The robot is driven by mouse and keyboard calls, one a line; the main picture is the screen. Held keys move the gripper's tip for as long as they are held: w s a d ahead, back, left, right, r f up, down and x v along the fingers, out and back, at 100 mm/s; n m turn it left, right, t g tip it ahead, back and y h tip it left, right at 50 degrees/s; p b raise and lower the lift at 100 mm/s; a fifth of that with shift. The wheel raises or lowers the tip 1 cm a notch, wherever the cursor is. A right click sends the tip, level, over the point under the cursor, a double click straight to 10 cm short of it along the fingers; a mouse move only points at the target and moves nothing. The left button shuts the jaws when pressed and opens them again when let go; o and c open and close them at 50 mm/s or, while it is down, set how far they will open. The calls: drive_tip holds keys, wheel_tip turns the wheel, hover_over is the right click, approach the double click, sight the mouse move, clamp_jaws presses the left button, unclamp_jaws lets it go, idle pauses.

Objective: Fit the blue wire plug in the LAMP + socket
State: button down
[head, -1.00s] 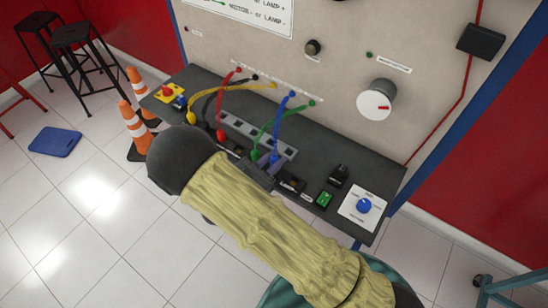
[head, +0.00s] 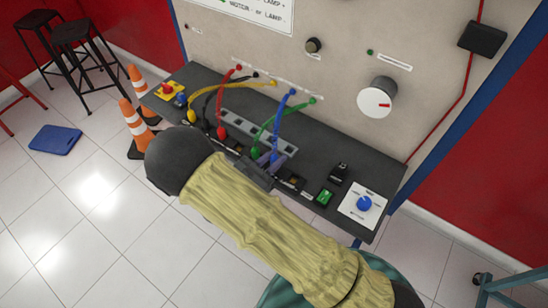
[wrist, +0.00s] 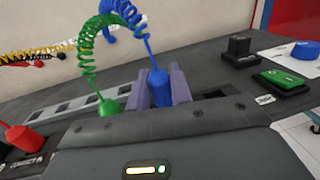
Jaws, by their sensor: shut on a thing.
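The blue wire plug (wrist: 159,90) stands roughly upright between the two purple fingers of my gripper (wrist: 160,92) in the wrist view. My gripper is shut on it, and its blue wire rises from the top. In the head view my gripper (head: 270,162) is low over the front of the dark bench, and the blue wire (head: 283,122) runs up to the panel. The plug's lower end is hidden behind my gripper's body. I cannot make out the LAMP + socket or whether the plug tip is in any hole.
The green plug (wrist: 109,107) stands close left of my fingers. The red plug (wrist: 22,136) is farther left. A grey strip (head: 258,131) lies behind on the bench (head: 310,160). A black block (head: 339,172), a green switch (head: 324,197) and a blue knob (head: 364,204) are right.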

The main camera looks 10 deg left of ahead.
drive_tip(key=shift+f+b, duration=0.55)
drive_tip(key=shift+f, duration=0.35)
idle(0.5)
drive_tip(key=c, duration=1.5)
unclamp_jaws()
drive_tip(key=shift+s+r, duration=0.1)
drive_tip(key=shift+r+p+v, duration=0.2)
drive_tip(key=shift+p+v, duration=0.1)
drive_tip(key=shift+v, duration=0.8)
drive_tip(key=shift+r+p+v, duration=0.25)
drive_tip(key=shift+v, duration=0.85)
drive_tip(key=shift+r, duration=0.1)
wheel_tip(320, 180, up, 7)
drive_tip(key=p, duration=0.5)
drive_tip(key=shift+o, duration=0.5)
